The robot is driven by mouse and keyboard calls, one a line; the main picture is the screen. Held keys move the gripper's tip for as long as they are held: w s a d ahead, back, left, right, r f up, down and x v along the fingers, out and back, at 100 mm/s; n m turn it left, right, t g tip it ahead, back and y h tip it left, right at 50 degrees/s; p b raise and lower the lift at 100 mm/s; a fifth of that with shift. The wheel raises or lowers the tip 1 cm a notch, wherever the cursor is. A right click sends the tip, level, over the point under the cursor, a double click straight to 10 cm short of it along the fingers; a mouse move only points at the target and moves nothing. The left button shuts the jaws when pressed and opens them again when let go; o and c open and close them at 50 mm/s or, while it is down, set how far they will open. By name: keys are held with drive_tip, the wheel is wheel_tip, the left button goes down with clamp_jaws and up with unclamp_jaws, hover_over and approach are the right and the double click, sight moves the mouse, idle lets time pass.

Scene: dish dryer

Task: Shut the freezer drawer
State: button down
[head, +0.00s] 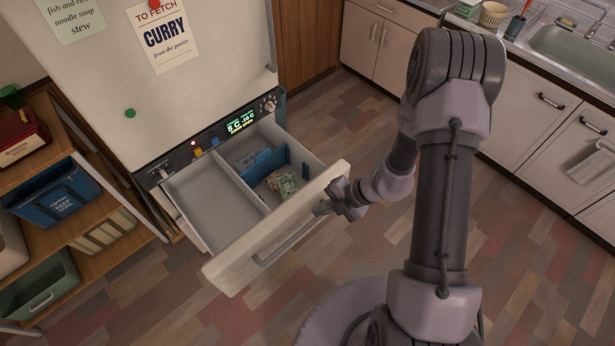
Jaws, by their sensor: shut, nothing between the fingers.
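The freezer drawer (222,279) is pulled out from the bottom of the white fridge (205,85). Its inside has a divider, with an empty left compartment (213,203) and a right one that holds a blue item (264,166) and small packets (282,184). A grey bar handle (290,242) runs along the drawer front. My gripper (332,208) is shut and empty at the right end of the drawer front, close to the handle's right end. I cannot tell whether it touches the front or the handle.
A wooden shelf (110,237) with bins stands at the left, close to the drawer. Counter cabinets (530,120) with a sink (575,50) line the right. The wood floor (350,125) between is clear. A control panel (240,122) sits above the drawer.

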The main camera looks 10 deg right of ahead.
wheel_tip(320, 180, down, 4)
drive_tip(key=s+d+m, duration=0.1)
drive_tip(key=s+m, duration=0.1)
drive_tip(key=m, duration=0.2)
drive_tip(key=b, duration=0.5)
approach(287, 224)
drive_tip(key=shift+n, duration=0.3)
drive_tip(key=a+f, duration=0.1)
drive_tip(key=f, duration=0.1)
drive_tip(key=a+f, duration=0.1)
drive_tip(key=shift+s+a+f, duration=0.1)
drive_tip(key=shift+s+f, duration=0.1)
drive_tip(key=shift+f, duration=0.2)
drive_tip(key=shift+w+a+r, duration=0.1)
drive_tip(key=shift+w+a, duration=0.3)
drive_tip(key=shift+w, duration=0.15)
drive_tip(key=shift+w, duration=0.1)
